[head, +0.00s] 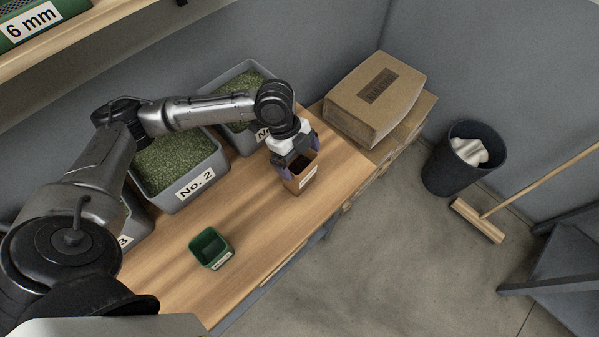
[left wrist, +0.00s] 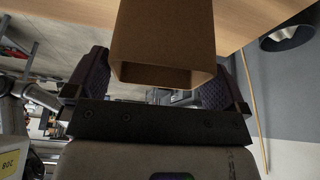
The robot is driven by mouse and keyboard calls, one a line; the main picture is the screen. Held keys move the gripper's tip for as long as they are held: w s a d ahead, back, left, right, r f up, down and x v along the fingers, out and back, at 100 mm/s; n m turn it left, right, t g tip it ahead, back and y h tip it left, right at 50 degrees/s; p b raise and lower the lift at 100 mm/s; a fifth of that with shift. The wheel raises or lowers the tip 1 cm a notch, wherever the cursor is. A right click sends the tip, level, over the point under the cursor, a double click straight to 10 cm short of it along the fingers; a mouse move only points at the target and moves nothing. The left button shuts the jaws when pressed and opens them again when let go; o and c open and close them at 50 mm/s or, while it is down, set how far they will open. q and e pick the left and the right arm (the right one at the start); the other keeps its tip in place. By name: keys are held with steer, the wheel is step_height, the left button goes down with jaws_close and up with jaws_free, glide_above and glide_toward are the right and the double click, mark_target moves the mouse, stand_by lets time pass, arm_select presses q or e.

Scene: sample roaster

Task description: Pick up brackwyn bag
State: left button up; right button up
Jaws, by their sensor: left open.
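A small brown open-topped bag (head: 299,183) with a white label stands at the front edge of the wooden bench; its label is too small to read. My left gripper (head: 301,167) is over it, with one dark finger on each side of its upper part. In the left wrist view the brown bag (left wrist: 164,42) lies between the two open fingers (left wrist: 160,78), and I cannot tell whether either touches it. A green open container (head: 211,249) with a label stands apart on the bench, nearer to me. My right gripper is not seen.
Grey bins of green beans, one marked No. 2 (head: 190,190), line the back of the bench (head: 262,240). A cardboard box (head: 368,103) stands beyond the bag. A dark bin (head: 440,165) and a broom (head: 478,221) are on the floor at the right.

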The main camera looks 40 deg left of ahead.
arm_select(q)
steer(key=shift+f, duration=0.3)
steer(key=shift+c, duration=0.5)
steer(key=shift+d, duration=0.1)
steer(key=c, duration=0.8)
steer(key=shift+r, duration=0.15)
